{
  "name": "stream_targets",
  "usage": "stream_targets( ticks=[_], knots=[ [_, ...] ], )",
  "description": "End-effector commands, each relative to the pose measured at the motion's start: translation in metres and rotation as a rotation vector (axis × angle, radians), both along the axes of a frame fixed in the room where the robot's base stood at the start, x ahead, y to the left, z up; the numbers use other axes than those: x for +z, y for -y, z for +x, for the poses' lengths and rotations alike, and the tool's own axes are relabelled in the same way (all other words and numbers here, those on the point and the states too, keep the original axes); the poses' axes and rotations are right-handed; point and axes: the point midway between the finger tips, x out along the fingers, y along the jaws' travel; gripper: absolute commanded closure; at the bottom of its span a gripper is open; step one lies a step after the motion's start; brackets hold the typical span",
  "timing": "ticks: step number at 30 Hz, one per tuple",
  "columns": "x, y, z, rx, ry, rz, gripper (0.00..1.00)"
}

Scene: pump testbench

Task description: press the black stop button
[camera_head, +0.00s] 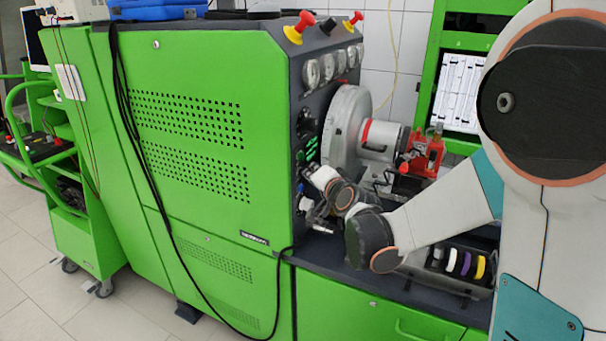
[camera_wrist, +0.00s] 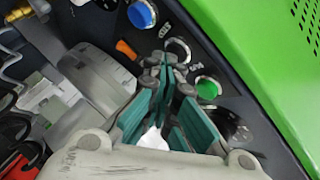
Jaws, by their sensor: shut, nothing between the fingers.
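The black stop button (camera_wrist: 178,48) appears in the wrist view as a dark round button with a pale ring on the dark panel. It sits between a blue button (camera_wrist: 141,14) and a green button (camera_wrist: 207,90). My gripper (camera_wrist: 165,72) is shut and empty, with its teal fingers pointing at the panel. Its tips appear just below the black button and overlap the area near its ring. I cannot tell whether they touch it. In the head view my arm reaches to the dark front panel of the green machine (camera_head: 200,130), and the black button cannot be made out there.
An orange lever (camera_wrist: 126,47) stands left of the fingertips. A large grey disc (camera_head: 346,130) and a red fixture (camera_head: 425,152) stand beside the panel. Black cables (camera_head: 160,205) hang down the machine's side. Coloured parts (camera_head: 465,262) lie in a tray at right.

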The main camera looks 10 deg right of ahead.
Motion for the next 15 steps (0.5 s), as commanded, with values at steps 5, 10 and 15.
stream_targets(
  ticks=[5, 10, 15],
  knots=[
    [0.000, 0.006, -0.005, -0.001, -0.001, 0.001, 1.00],
    [0.000, 0.013, -0.010, -0.001, 0.001, 0.000, 1.00],
    [0.000, 0.014, -0.011, 0.000, 0.000, -0.001, 1.00]
  ],
)
